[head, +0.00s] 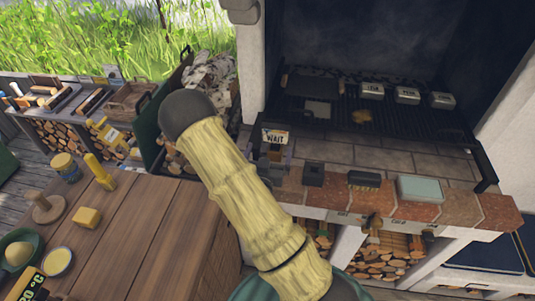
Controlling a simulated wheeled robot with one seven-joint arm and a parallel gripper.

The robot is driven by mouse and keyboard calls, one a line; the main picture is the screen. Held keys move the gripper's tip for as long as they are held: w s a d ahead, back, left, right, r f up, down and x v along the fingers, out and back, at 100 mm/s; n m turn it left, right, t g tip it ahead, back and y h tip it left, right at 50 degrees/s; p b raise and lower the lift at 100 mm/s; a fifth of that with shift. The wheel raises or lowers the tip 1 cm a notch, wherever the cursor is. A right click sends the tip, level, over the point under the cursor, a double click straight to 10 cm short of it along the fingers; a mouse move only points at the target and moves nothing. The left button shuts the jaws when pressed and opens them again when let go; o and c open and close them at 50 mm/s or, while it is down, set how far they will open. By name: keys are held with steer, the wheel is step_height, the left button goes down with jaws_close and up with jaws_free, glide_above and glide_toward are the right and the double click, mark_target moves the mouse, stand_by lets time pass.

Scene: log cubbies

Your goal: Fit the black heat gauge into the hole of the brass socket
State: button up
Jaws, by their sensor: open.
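A black gauge (32,287) with yellow "°C" lettering lies at the lower left corner of the wooden table, partly cut off by the frame edge; it looks like the heat gauge. A small brass-coloured fitting (373,223) on the front of the brick ledge may be the socket; its hole is too small to make out. The gauge and this fitting are well apart. My bamboo-like arm crosses the middle of the view, but I cannot make out my gripper.
The brick ledge (460,207) carries a pale green box (420,189), a brush (364,180) and a dark block (314,174). The table's middle is clear.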

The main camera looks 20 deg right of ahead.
steer(key=p+v, duration=0.1)
steer(key=v, duration=0.2)
steer(key=shift+s+p, duration=0.25)
steer(key=shift+p, duration=0.1)
steer(key=shift+w, duration=0.1)
stand_by(0.7)
steer(key=s+a+r+n+g+y, duration=0.1)
steer(key=s+a+g+y, duration=0.1)
steer(key=a+g+y, duration=0.55)
steer(key=s+r+n+g+y, duration=0.2)
steer(key=s+r+n+g, duration=0.3)
steer(key=s, duration=0.6)
step_height(320, 180, up, 3)
steer(key=shift+a+f+n, duration=0.1)
steer(key=shift+a+n, duration=0.15)
steer(key=shift+n, duration=0.15)
